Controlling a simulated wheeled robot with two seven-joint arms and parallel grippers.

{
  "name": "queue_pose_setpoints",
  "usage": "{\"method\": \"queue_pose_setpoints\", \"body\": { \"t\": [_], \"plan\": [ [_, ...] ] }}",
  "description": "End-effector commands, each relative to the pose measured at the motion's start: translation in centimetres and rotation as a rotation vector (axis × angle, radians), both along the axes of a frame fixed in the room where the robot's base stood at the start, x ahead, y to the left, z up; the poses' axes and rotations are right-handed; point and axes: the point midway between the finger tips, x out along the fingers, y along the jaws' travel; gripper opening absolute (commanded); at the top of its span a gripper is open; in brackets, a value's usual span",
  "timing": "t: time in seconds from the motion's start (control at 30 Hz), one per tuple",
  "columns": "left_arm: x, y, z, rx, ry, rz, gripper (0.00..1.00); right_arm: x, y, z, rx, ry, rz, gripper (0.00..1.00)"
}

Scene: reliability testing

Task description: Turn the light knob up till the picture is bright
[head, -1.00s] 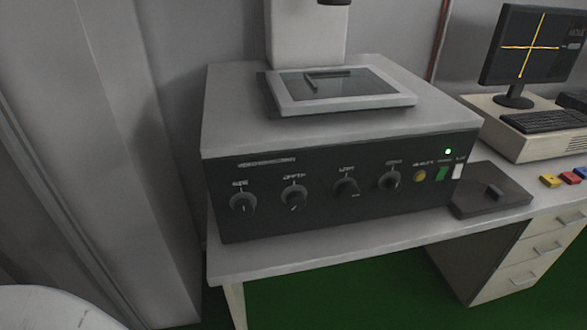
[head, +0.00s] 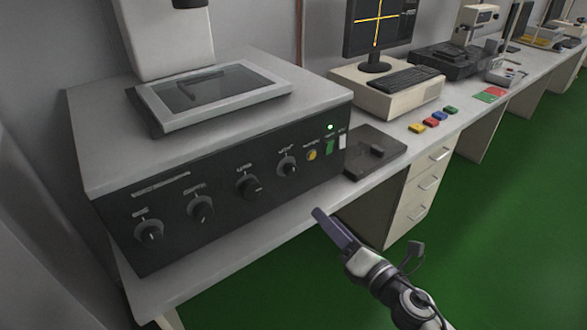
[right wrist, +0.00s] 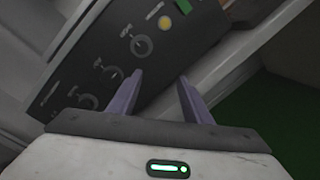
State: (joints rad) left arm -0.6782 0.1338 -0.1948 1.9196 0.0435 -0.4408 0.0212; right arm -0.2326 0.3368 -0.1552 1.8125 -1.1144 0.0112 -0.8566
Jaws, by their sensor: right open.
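A dark front panel (head: 225,240) on a grey bench machine carries a row of knobs: a far-left knob (head: 149,230), a second knob (head: 201,209), a third knob (head: 248,187) and a right-hand knob (head: 288,166). Their labels are too blurred to tell surely which is the light knob. The monitor (head: 352,38) shows a yellow cross on a dark screen. My right gripper (head: 320,212) is in front of and below the panel's right part, apart from it. In the right wrist view, its open, empty fingers (right wrist: 160,78) point towards the panel. My left gripper is out of view.
A yellow button (head: 312,155) and a green switch (head: 329,147) sit right of the knobs. A dark box (head: 365,160) lies beside the machine. The bench edge runs below the panel, with drawers (head: 425,185) at right. Green floor is clear.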

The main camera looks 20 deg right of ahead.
Motion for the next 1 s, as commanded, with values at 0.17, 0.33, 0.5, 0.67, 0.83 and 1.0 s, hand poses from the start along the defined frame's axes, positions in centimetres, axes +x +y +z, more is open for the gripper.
{"method": "queue_pose_setpoints", "body": {
  "t": [0.17, 0.33, 0.5, 0.67, 0.83, 1.0],
  "plan": [
    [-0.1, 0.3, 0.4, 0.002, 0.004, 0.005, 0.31, 2.7, 0.3, 4.1, -0.491, -0.189, 0.102, 0.45],
    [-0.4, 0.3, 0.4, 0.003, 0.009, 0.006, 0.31, 3.9, 0.6, 4.9, -0.648, -0.243, 0.127, 0.45],
    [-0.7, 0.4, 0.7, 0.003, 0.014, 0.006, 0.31, 6.3, 1.4, 5.1, -0.652, -0.246, 0.126, 0.45],
    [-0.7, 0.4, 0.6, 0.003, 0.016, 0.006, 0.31, 9.2, 2.5, 4.9, -0.649, -0.245, 0.126, 0.45],
    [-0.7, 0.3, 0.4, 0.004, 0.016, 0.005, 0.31, 11.6, 3.4, 4.8, -0.648, -0.244, 0.125, 0.45],
    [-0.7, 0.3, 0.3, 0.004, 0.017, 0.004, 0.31, 12.8, 3.9, 4.7, -0.647, -0.241, 0.127, 0.45]
  ]
}}
